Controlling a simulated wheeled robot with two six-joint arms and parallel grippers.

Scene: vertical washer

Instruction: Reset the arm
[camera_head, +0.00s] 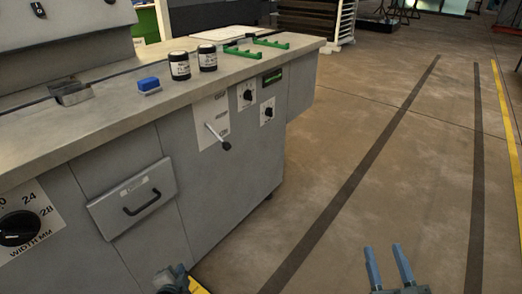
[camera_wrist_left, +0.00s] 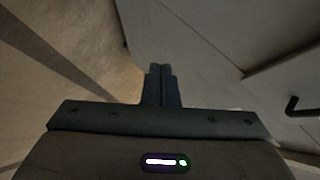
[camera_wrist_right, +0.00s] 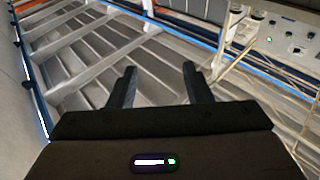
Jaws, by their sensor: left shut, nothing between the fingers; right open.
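My left gripper (camera_head: 172,280) is at the bottom of the head view, just in front of the grey machine cabinet (camera_head: 245,150). In the left wrist view its fingers (camera_wrist_left: 161,72) are together with nothing between them. My right gripper (camera_head: 388,265) is at the bottom right of the head view, over open floor and well apart from the cabinet. Its two blue-grey fingers are spread. In the right wrist view the fingers (camera_wrist_right: 159,85) are also apart and empty.
The cabinet has a drawer handle (camera_head: 142,203), a lever (camera_head: 217,136) and a width dial (camera_head: 20,228). Two dark jars (camera_head: 180,66), (camera_head: 208,59), a blue block (camera_head: 149,85) and green brackets (camera_head: 257,47) are on its top. The floor (camera_head: 400,170) at right is clear.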

